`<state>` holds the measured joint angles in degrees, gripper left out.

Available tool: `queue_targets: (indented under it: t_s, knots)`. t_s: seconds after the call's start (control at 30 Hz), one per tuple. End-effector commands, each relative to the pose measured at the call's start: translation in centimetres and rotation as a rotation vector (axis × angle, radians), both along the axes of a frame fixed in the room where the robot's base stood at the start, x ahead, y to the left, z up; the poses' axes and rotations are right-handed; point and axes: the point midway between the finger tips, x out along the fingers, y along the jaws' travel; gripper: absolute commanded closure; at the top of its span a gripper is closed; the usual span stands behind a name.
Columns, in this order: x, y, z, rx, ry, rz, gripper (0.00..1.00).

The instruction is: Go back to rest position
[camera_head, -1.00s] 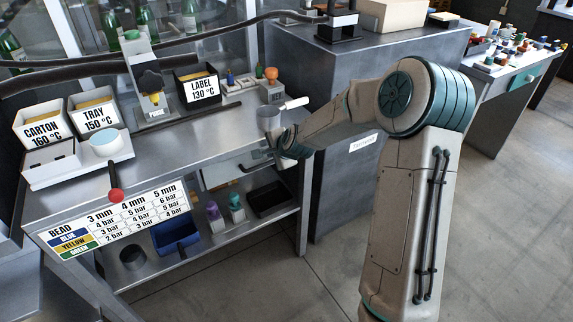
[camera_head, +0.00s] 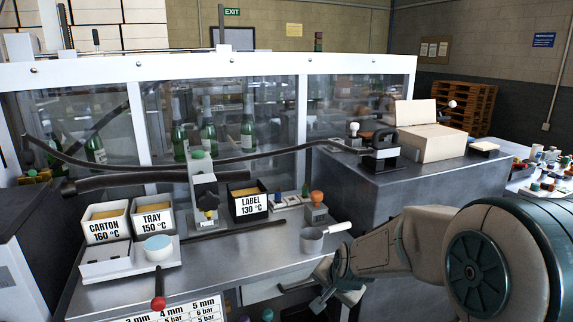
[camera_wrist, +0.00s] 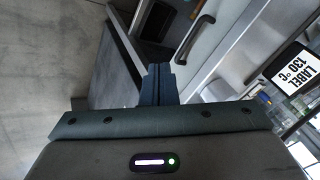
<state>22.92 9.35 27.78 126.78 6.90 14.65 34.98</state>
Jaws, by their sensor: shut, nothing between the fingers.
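My gripper (camera_head: 338,296) is at the front edge of the steel bench, low and to the right of centre in the head view. It is empty. In the wrist view its dark fingers (camera_wrist: 160,82) are together, with nothing between them. A metal pot with a pale handle (camera_head: 312,240) stands on the bench just above and behind the gripper, apart from it.
The bench (camera_head: 235,262) holds a CARTON bin (camera_head: 106,228), a TRAY bin (camera_head: 152,219), a LABEL bin (camera_head: 248,204) and a red-knobbed lever (camera_head: 158,290). A grey cabinet (camera_head: 420,192) stands right of it. A glazed machine guard (camera_head: 270,66) runs behind.

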Motion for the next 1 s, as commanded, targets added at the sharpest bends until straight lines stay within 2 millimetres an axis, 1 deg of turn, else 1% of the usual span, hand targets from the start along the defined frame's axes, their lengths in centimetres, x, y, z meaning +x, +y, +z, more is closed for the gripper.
queue_targets:
  t_s: [0.03,0.27,0.3,0.37,0.4,0.5,0.6,0.7,0.8,1.0]
  knots:
    - [-1.7,-0.2,1.7,-0.056,0.011,0.048,1.00]
    - [-9.7,-1.8,6.5,-0.253,0.096,0.254,1.00]
    - [-11.1,-2.1,7.2,-0.278,0.110,0.288,1.00]
    - [-13.3,-2.6,8.3,-0.309,0.131,0.337,1.00]
    - [-14.7,-2.9,9.0,-0.327,0.144,0.370,1.00]
    - [-18.0,-3.5,10.2,-0.358,0.174,0.447,1.00]
    - [-20.6,-4.0,11.0,-0.372,0.196,0.509,1.00]
    - [-22.3,-4.3,11.4,-0.378,0.210,0.554,1.00]
    - [-23.1,-4.5,11.4,-0.379,0.218,0.575,1.00]
    - [-23.3,-4.5,11.4,-0.379,0.220,0.579,1.00]
